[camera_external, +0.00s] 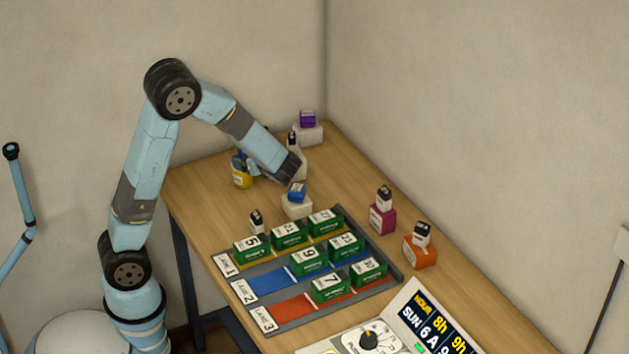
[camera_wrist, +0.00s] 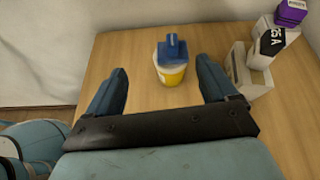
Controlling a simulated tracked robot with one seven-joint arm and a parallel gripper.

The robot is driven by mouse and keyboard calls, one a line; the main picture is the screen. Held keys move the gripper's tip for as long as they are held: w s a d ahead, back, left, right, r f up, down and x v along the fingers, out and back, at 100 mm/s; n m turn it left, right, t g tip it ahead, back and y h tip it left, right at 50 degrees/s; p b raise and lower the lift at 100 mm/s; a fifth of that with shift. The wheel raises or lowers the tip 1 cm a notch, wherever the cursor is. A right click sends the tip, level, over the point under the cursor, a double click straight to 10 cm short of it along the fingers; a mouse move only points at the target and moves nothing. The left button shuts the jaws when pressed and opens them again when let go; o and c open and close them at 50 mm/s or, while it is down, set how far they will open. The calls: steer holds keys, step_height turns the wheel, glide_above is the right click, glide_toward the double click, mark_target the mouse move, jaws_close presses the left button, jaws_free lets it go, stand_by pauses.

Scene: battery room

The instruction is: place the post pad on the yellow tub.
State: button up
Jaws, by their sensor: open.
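The yellow tub (camera_wrist: 172,76) stands on the wooden table between and beyond my fingertips in the wrist view. A blue piece with an upright post (camera_wrist: 172,47), which looks like the post pad, sits on the tub's pale top. The yellow tub (camera_external: 242,181) also shows near the table's far left edge in the external view, with the blue piece (camera_external: 239,158) above it. My gripper (camera_wrist: 160,68) is open, one finger to each side of the tub, with visible gaps. In the external view my arm partly hides the gripper.
A white block with a black top (camera_wrist: 270,45) and a purple-topped one (camera_wrist: 291,12) stand to the right. A cream block with a blue top (camera_external: 297,206) is in front of my wrist. The lane board (camera_external: 262,285) with green blocks fills the table's middle.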

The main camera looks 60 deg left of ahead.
steer(key=s+d+r+n+t+h, duration=0.3)
steer(key=s+d+r+n+h, duration=0.3)
steer(key=s, duration=0.6)
steer(key=s+d+r+n+t+h, duration=0.3)
steer(key=s+d+r+n+h, duration=0.3)
steer(key=s+d+r+n, duration=0.2)
steer(key=s+d+n, duration=0.2)
steer(key=s+d, duration=0.1)
steer(key=d, duration=0.1)
steer(key=shift+s+d+r+n+h, duration=0.15)
steer(key=shift+s+d+n+h, duration=0.05)
steer(key=shift+s+n+h, duration=0.2)
